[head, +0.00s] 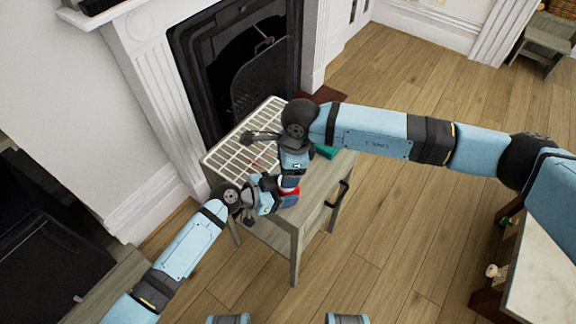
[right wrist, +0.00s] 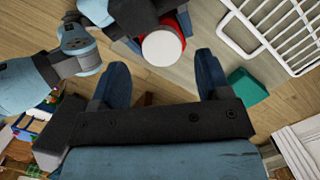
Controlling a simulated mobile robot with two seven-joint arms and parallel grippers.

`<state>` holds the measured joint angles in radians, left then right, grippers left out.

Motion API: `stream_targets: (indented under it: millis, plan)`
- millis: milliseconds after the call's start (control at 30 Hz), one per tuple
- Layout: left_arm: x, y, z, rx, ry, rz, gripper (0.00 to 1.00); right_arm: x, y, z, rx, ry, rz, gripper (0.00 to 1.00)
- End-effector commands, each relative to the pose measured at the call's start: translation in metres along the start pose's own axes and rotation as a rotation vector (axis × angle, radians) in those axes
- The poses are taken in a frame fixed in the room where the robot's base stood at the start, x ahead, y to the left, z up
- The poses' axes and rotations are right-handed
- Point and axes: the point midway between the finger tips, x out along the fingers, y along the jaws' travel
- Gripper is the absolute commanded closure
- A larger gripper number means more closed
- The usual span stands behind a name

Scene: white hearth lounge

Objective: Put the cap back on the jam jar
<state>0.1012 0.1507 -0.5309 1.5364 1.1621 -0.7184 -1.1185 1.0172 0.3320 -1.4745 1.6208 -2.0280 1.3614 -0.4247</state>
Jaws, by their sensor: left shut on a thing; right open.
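A red, round thing that looks like the jam jar (head: 290,190) shows at the near edge of the small grey table. In the right wrist view the jar (right wrist: 163,47) shows a white round face inside a red rim. I cannot tell whether that face is the cap or the jar's top; no separate cap shows. My left gripper (head: 273,193) is shut on the jar from the left; its dark fingers (right wrist: 150,18) partly hide it in the right wrist view. My right gripper (head: 290,176) is open, its fingertips (right wrist: 160,70) just short of the jar and either side of it.
The small grey table (head: 318,192) stands by the fireplace. A white wire rack (head: 238,140) covers its far left part. A teal block (head: 327,151) lies right of my right gripper and also shows in the right wrist view (right wrist: 247,86).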

Motion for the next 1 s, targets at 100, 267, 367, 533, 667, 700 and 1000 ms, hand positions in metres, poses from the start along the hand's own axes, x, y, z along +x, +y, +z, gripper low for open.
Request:
stream_targets:
  millis: [100,267,367,533,667,700,1000]
  plan:
    - [0.000,0.000,0.000,0.000,0.000,0.000,1.00,-0.001,0.004,0.018,-0.001,-0.093,0.019,0.30]
    - [0.000,0.000,0.000,0.000,0.000,0.000,1.00,-0.016,0.013,0.075,0.018,-0.400,0.068,0.30]
    - [0.000,0.000,0.000,0.000,0.000,0.000,1.00,-0.041,0.014,0.118,0.068,-0.662,0.093,0.30]
    - [0.000,0.000,0.000,0.000,0.000,0.000,1.00,-0.098,-0.001,0.172,0.228,-1.089,0.096,0.30]
    - [0.000,0.000,0.000,0.000,0.000,0.000,1.00,-0.142,-0.026,0.189,0.419,-1.372,0.066,0.30]
    - [0.000,0.000,0.000,0.000,0.000,0.000,1.00,-0.155,-0.035,0.190,0.490,-1.449,0.053,0.30]
    - [0.000,0.000,0.000,0.000,0.000,0.000,1.00,-0.199,-0.115,0.149,1.181,-1.802,-0.105,0.30]
